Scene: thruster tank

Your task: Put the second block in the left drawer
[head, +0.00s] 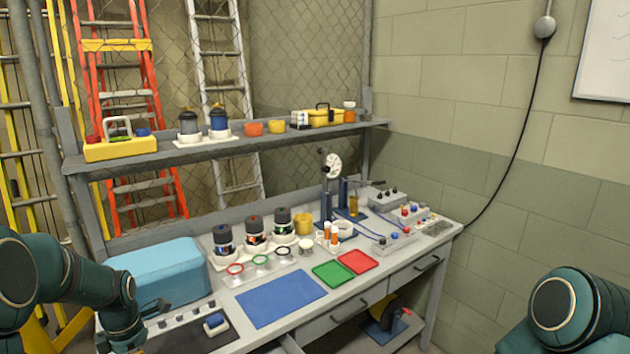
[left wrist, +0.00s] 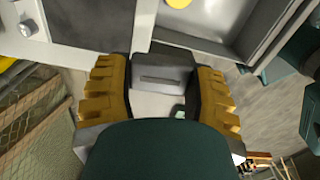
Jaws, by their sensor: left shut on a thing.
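In the left wrist view, my left gripper (left wrist: 162,88) has its two ribbed yellow-brown fingers closed on a dark grey block (left wrist: 162,72) with a groove across its face. An open grey compartment (left wrist: 203,42), which looks like the left drawer, lies just beyond the block toward the upper right. A yellow round thing (left wrist: 178,3) shows at the top edge there.
The workbench carries a blue mat (head: 281,298), a green tray (head: 333,274), a red tray (head: 359,262) and a light-blue box (head: 160,272). Several dark-capped jars stand behind. A drawer handle (head: 349,311) shows on the front. A shelf (head: 280,134) crosses above.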

